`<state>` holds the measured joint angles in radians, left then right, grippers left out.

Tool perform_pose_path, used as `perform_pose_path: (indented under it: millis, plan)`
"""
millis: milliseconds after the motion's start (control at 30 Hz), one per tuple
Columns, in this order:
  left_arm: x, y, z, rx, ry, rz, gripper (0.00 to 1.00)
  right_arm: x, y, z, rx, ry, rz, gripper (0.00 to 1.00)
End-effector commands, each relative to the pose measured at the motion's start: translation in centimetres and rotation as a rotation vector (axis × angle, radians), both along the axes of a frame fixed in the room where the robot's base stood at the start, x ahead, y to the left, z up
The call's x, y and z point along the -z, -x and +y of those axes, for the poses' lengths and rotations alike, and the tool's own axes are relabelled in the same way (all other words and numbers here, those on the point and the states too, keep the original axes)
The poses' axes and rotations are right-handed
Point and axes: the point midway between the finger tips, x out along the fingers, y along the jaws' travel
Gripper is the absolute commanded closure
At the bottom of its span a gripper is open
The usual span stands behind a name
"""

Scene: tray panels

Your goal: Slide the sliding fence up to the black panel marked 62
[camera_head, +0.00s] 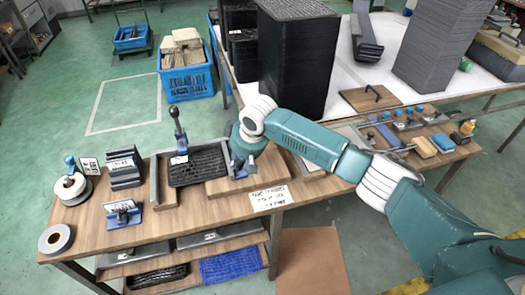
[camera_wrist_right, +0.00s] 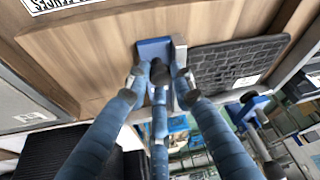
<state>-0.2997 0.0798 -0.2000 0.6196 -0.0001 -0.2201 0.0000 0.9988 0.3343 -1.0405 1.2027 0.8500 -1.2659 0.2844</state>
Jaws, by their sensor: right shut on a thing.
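The black ribbed panel (camera_head: 198,164) lies flat on the wooden bench, with a small white tag (camera_head: 180,159) too small to read; it also shows in the right wrist view (camera_wrist_right: 232,65). The sliding fence, a blue block with a grey metal bar, stands just right of the panel in the head view and shows in the right wrist view (camera_wrist_right: 155,48). Its bar is close to the panel's edge; I cannot tell if they touch. My right gripper (camera_head: 240,163) is shut on the fence's dark knob (camera_wrist_right: 160,76). My left gripper is not in view.
A grey bar (camera_head: 154,182) runs along the panel's left side. A black-knobbed lever (camera_head: 178,122) stands behind the panel. A stack of dark panels (camera_head: 124,170), a blue fixture (camera_head: 122,214) and tape rolls (camera_head: 72,188) sit left. A paper sign (camera_head: 270,198) lies at the front edge.

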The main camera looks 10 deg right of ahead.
Motion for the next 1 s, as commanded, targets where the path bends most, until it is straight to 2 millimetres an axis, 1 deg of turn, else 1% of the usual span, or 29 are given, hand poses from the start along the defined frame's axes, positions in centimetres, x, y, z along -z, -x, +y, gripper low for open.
perform_pose_path:
  millis: [33, 100, 167, 300, 533, 567, 600, 633, 900, 1000]
  plan:
    - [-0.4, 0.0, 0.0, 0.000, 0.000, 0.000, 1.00, -0.4, 0.0, 1.5, -0.002, -0.005, -0.003, 1.00]
    - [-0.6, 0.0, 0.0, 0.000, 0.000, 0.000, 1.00, -0.3, 0.0, 2.5, -0.002, -0.004, -0.005, 1.00]
    - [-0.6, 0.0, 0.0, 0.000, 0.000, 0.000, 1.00, -0.3, 0.0, 3.2, -0.001, -0.005, -0.006, 1.00]
    - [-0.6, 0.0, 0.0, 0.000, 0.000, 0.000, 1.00, -0.3, -0.1, 3.6, 0.001, -0.004, -0.008, 1.00]
    - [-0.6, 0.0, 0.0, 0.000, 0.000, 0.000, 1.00, -0.3, -0.1, 3.7, 0.000, -0.005, -0.010, 1.00]
    - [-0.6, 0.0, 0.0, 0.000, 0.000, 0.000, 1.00, -0.3, -0.1, 3.6, 0.000, -0.005, -0.010, 0.71]
    - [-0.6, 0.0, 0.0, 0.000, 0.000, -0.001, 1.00, -0.3, -0.1, 3.6, 0.000, -0.005, -0.009, 0.63]
    - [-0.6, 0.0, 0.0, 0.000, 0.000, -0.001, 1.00, -0.3, -0.1, 3.6, 0.000, -0.005, -0.009, 0.58]
    - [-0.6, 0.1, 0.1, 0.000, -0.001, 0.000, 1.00, -0.2, 0.0, 3.5, 0.000, -0.002, -0.005, 0.58]
    - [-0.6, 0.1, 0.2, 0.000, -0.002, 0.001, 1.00, -0.6, 0.1, 3.4, 0.001, -0.003, -0.005, 0.58]
